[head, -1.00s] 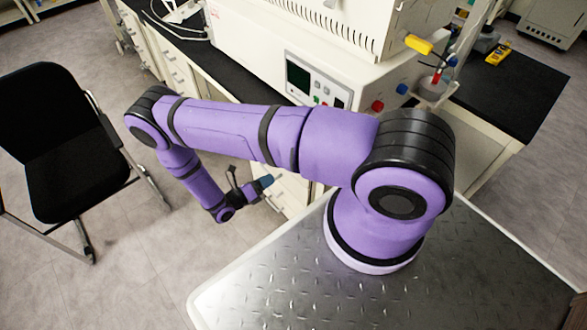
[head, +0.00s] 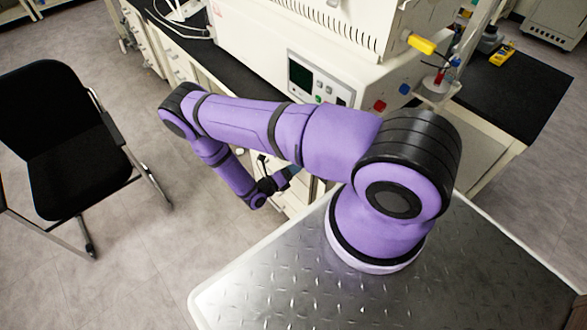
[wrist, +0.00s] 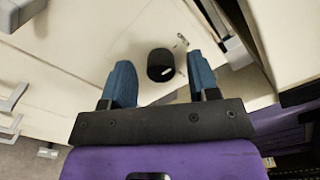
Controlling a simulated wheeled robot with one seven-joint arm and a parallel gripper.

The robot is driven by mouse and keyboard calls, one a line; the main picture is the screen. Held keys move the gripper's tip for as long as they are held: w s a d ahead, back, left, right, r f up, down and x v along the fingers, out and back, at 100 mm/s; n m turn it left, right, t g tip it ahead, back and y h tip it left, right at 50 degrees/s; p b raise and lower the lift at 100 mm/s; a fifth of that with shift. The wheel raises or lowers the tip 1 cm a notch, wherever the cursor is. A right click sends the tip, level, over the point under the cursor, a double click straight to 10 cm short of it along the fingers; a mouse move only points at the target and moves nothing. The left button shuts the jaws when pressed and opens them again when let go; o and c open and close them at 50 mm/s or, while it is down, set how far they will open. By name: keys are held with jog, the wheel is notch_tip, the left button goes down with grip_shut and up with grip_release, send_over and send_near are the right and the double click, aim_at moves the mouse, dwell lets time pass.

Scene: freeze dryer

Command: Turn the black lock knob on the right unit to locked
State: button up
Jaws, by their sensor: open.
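The black lock knob (wrist: 161,62) is a short round knob with a small white mark, on a cream panel in the wrist view. My gripper (wrist: 161,78) is open, with one blue finger on each side of the knob in the picture. I see no contact, and how far the fingertips are from the panel is unclear. In the head view my gripper (head: 283,180) is low beside the cream cabinet front, partly behind my arm. The knob is hidden in the head view.
A black chair (head: 70,150) stands on open floor at left. Drawer handles (wrist: 12,100) show at the wrist view's left.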

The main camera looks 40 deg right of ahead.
jog(key=shift+d, duration=0.25)
jog(key=c, duration=0.9)
jog(key=shift+c, duration=0.2)
jog(key=shift+s+m, duration=0.15)
jog(key=shift+m, duration=8.75)
